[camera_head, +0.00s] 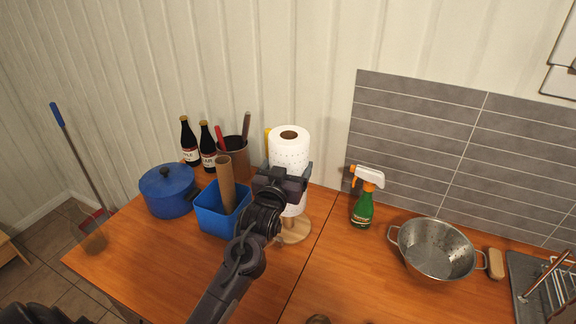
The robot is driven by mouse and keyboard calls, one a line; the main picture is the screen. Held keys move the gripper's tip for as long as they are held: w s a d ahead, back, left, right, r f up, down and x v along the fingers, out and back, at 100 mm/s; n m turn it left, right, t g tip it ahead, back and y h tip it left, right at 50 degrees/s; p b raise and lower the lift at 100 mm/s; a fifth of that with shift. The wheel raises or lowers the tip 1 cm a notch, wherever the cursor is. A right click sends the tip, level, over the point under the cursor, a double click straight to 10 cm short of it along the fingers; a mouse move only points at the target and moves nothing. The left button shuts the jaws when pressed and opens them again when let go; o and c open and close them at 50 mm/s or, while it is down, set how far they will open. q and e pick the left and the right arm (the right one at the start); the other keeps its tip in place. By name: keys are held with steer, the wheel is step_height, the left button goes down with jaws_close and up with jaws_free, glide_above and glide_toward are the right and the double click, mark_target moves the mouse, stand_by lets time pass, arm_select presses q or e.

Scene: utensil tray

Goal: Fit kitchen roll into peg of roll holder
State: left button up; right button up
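The white kitchen roll (289,150) stands upright near the back of the wooden counter, with its brown core opening facing up. The round wooden base of the roll holder (297,231) shows directly below it. The peg is hidden, and I cannot tell how far it is inside the roll. My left gripper (287,171) is at the roll's front, its fingers on both sides of the roll's middle, and seems closed on it. The gripper and wrist hide part of the roll's lower half. My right gripper is not in view.
Left of the roll are a blue bin (208,221) holding a cardboard tube (226,182), a blue pot (167,190), two dark bottles (189,143) and a utensil pot (233,160). Right are a spray bottle (363,208) and a colander (437,250). The front counter has free room.

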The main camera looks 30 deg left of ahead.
mark_target(288, 153)
arm_select(q)
steer(key=shift+f+b, duration=2.3)
steer(key=shift+f, duration=1.5)
steer(key=shift+s+d+f, duration=0.1)
steer(key=shift+d+f, duration=0.05)
steer(key=shift+f, duration=0.4)
steer(key=shift+r, duration=0.1)
steer(key=shift+r+p, duration=0.4)
steer(key=shift+r, duration=0.1)
steer(key=shift+a+r+p, duration=0.35)
steer(key=shift+r+p, duration=0.1)
steer(key=shift+r, duration=0.2)
steer(key=shift+d+r+p, duration=0.25)
steer(key=shift+r+p, duration=0.4)
steer(key=shift+r, duration=0.1)
steer(key=shift+r+p, duration=3.95)
steer(key=shift+r, duration=0.45)
